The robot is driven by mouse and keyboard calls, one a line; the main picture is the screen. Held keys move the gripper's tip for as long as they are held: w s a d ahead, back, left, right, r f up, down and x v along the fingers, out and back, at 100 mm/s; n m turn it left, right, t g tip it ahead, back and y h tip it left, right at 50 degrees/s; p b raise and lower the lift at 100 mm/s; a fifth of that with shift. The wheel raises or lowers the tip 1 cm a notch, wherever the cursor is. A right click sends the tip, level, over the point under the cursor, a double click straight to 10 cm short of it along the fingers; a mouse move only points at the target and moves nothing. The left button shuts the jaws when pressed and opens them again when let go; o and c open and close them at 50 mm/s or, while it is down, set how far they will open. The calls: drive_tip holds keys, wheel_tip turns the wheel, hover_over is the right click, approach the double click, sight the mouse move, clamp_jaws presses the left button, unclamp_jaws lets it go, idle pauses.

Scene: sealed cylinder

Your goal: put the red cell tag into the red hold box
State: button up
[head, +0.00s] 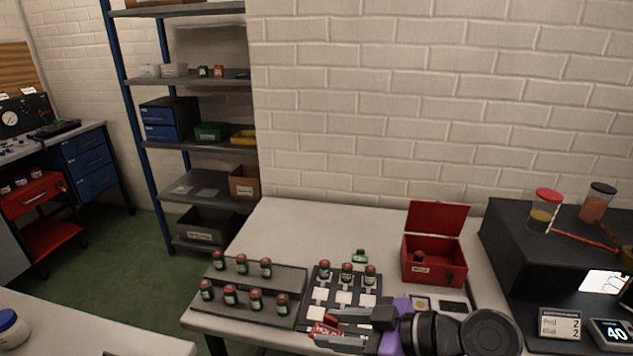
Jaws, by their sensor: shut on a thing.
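The red cell tag (322,329), with pale lettering, is at the tips of my gripper (327,335), near the table's front edge. My gripper is shut on it. The tag is just in front of a dark mat with white squares, and I cannot tell whether it touches anything below. The red hold box (420,270) stands to the right and farther back, with its lid (437,217) up. A small dark red thing shows inside it. My gripper is to the left of the box and nearer, apart from it.
A stepped grey rack (265,272) holds several green cells with red caps at left. More cells stand on the dark mat (322,310). A small green thing (360,256) lies behind them. A black unit with jars (545,245) is at right. The back left of the table is clear.

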drive_tip(key=w+d+f+m+t+h, duration=0.55)
drive_tip(key=d+f+m, duration=0.25)
drive_tip(key=d, duration=0.2)
drive_tip(key=s+d+f+m+t+h, duration=0.1)
drive_tip(key=s+d+f+m+h, duration=0.1)
drive_tip(key=s+f, duration=0.5)
drive_tip(key=s+d+f+m+t+h, duration=0.1)
drive_tip(key=s+d+f+m+h, duration=0.2)
drive_tip(key=s+f, duration=0.4)
drive_tip(key=shift+s+d+f+h, duration=0.2)
drive_tip(key=shift+s+d+h, duration=0.1)
drive_tip(key=shift+d+h, duration=0.35)
drive_tip(key=shift+w+d+r, duration=0.1)
drive_tip(key=shift+d, duration=0.05)
